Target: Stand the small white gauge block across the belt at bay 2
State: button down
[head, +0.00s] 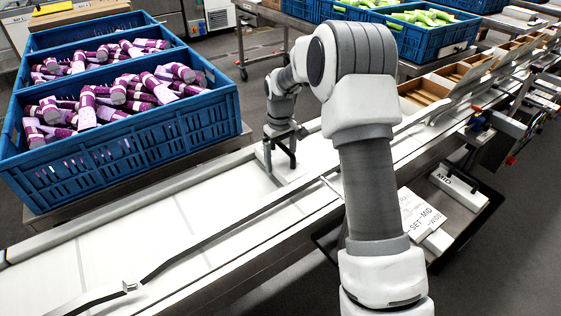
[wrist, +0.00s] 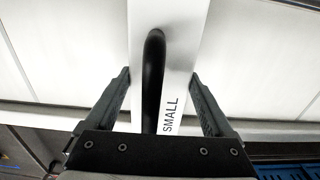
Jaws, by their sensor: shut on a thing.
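The small white gauge block (wrist: 178,50) carries a black bar handle (wrist: 152,75) and the word SMALL in the wrist view. My gripper (wrist: 161,76) has one finger on each side of it and is shut on it. In the head view my gripper (head: 281,146) is low over the white belt (head: 150,228), near its far side beside the blue crates. The block lies crosswise to the belt in the wrist view. Whether its underside touches the belt is unclear. No bay number is readable, so I cannot tell which bay this is.
A dark guide rail (head: 225,232) runs along the belt. A white MID block (head: 459,187) and a printed card (head: 418,212) lie on a shelf at right. Brown boxes (head: 425,90) stand farther along.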

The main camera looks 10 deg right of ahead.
jog(key=shift+f, duration=0.2)
jog(key=shift+f, duration=0.1)
jog(key=shift+f, duration=0.3)
grip_release()
